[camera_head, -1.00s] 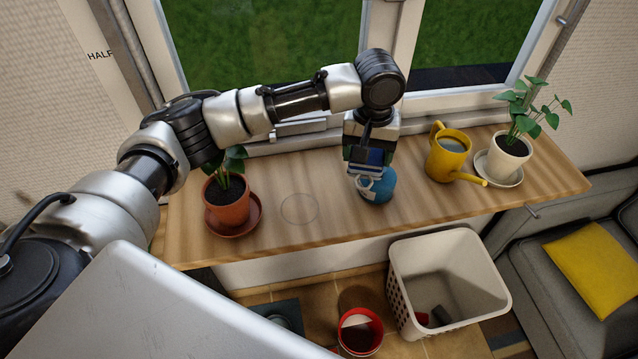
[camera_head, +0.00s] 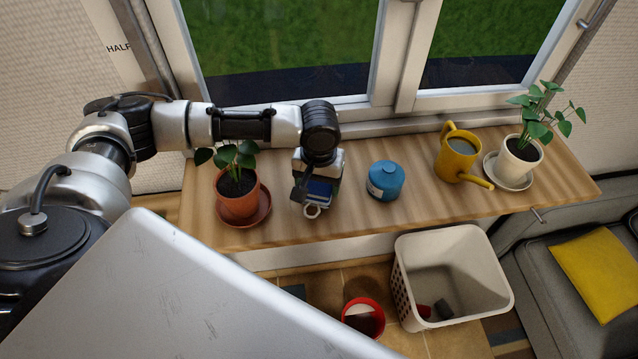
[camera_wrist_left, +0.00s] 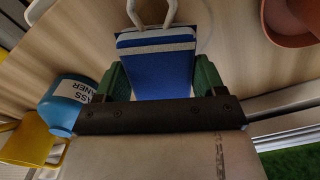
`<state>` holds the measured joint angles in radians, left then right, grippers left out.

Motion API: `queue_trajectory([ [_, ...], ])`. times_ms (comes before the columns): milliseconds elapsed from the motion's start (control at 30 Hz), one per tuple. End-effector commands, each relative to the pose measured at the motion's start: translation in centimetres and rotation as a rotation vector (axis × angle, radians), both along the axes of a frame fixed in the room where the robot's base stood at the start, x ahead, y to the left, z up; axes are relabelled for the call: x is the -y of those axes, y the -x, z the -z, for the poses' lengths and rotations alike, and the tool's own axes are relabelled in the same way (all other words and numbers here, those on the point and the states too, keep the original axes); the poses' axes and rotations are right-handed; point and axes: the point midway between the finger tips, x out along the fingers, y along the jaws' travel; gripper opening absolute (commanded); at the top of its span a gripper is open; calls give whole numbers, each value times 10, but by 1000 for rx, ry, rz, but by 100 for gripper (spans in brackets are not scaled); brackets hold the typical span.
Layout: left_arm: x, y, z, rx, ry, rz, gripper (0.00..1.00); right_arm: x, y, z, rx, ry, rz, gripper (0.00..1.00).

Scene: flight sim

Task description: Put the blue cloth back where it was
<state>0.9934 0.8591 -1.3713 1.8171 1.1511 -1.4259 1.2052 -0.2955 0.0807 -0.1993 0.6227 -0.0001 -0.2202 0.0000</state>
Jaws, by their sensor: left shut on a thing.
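My left gripper (camera_head: 316,193) is over the wooden shelf, between the potted plant and the blue canister, pointing down. It is shut on the blue cloth (camera_head: 318,192). In the left wrist view the cloth (camera_wrist_left: 155,68) is a flat blue pad with pale stripes and a white loop at its end, held between green fingers. A faint ring mark on the shelf is partly hidden behind the cloth. I cannot tell whether the cloth touches the shelf. My right gripper is out of view.
On the shelf (camera_head: 425,213) stand a plant in a terracotta pot (camera_head: 238,203), a blue canister (camera_head: 385,181), a yellow watering can (camera_head: 457,160) and a plant in a white pot (camera_head: 520,160). Below are a white basket (camera_head: 455,245) and a red bucket (camera_head: 363,318).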

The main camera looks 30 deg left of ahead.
Motion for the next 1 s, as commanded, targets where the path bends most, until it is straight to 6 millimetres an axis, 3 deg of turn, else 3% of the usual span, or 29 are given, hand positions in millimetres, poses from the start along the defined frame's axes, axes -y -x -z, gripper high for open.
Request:
queue_trajectory([
  [133, 0, -1, 16, 1, -1, 0, 51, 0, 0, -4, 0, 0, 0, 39],
  [367, 0, -1, 19, 1, 1, 1, 51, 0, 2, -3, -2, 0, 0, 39],
  [400, 0, -1, 19, 1, 0, 1, 76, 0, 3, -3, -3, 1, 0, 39],
  [533, 0, -1, 19, 1, 0, 1, 95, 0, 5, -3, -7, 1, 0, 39],
  [833, 1, -1, 17, 2, 0, 1, 95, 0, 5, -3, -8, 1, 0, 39],
  [1000, 0, -1, -3, 3, 1, 0, 95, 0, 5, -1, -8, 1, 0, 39],
])
